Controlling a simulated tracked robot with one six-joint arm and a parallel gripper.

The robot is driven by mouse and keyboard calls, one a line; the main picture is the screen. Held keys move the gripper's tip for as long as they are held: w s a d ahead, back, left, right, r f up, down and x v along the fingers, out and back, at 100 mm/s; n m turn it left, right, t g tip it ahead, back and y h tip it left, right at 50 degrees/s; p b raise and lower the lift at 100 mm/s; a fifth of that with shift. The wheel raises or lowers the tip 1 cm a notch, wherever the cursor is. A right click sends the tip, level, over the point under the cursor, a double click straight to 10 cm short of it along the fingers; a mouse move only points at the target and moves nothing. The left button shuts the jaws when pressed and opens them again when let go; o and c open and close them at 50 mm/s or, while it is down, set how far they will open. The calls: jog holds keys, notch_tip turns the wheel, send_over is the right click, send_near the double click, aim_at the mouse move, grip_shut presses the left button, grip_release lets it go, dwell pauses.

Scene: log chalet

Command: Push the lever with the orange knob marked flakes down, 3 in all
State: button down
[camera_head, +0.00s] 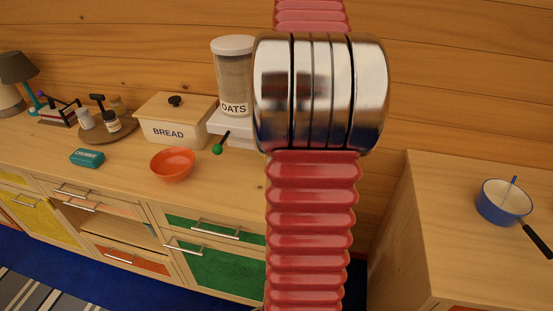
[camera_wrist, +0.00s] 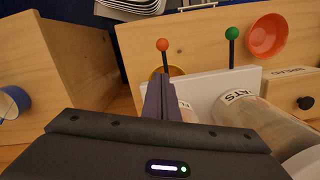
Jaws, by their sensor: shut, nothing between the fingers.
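The orange knob (camera_wrist: 162,44) sits on a thin black lever in the wrist view, just beyond my gripper's fingertips. My gripper (camera_wrist: 160,80) is shut and empty. Its fingers cover the lower end of that lever, and I cannot tell whether they touch it. In the head view my arm hides the orange knob and my gripper.
A green knob (camera_wrist: 233,33) on another lever stands beside it, at the OATS dispenser (camera_head: 235,78). A yellow bowl (camera_wrist: 176,71) shows behind the orange lever. The BREAD box (camera_head: 172,118) stands left; a blue pan (camera_head: 502,203) stands right.

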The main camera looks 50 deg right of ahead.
jog(key=shift+a, duration=0.1)
dwell(0.3)
jog(key=a+f, duration=0.1)
jog(key=f, duration=0.1)
jog(key=a+f, duration=0.2)
jog(key=shift+s+a, duration=0.15)
jog(key=shift+a, duration=0.1)
jog(key=shift+f, duration=0.15)
jog(key=shift+a+f, duration=0.2)
jog(key=shift+f, duration=1.5)
jog(key=shift+a+f, duration=0.15)
jog(key=shift+f, duration=1.5)
